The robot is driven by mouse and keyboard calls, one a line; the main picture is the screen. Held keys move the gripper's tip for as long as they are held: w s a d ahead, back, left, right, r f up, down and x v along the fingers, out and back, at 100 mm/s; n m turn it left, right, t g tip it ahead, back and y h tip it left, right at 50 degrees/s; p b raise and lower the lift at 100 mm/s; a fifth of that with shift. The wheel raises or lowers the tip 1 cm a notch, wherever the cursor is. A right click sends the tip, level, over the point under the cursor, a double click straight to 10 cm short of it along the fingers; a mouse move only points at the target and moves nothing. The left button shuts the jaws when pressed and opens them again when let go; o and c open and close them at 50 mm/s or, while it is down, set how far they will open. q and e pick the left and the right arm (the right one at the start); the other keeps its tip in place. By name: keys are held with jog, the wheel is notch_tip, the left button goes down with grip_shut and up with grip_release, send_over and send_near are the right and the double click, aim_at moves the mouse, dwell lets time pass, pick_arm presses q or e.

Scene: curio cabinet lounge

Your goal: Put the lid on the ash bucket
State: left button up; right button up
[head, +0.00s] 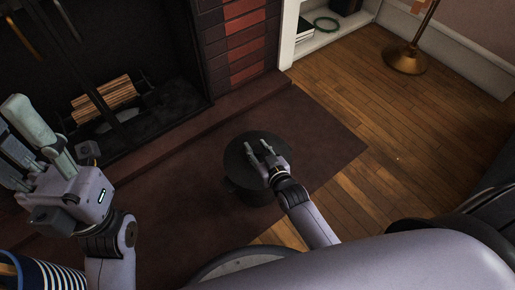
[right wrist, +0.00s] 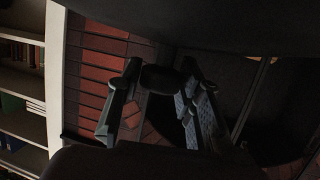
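The ash bucket (head: 241,193) is a dark round pail on the brown hearth rug, mostly hidden under the dark round lid (head: 236,158). The lid is over the bucket's top; I cannot tell whether it is seated or slightly above. My right gripper (head: 259,147) is above the lid. In the right wrist view, its fingers (right wrist: 160,72) are on either side of the lid's dark knob (right wrist: 162,79) and appear closed on it. The lid's dark surface (right wrist: 190,25) fills the top of that view. My left gripper (head: 20,125) is open and empty at the left, away from the bucket.
A brick fireplace (head: 240,45) with a log grate (head: 107,97) stands behind. A white shelf (head: 320,40) and a brass lamp base (head: 405,59) are at the back right. A striped basket (head: 50,278) is at lower left. Wood floor (head: 400,130) at right is clear.

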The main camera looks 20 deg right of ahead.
jog(key=o, duration=0.4)
jog(key=shift+s+f, duration=0.1)
jog(key=shift+s, duration=0.05)
jog(key=v, duration=1.1)
jog(key=shift+s+r, duration=0.2)
jog(key=shift+s, duration=0.15)
jog(key=shift+d, duration=0.1)
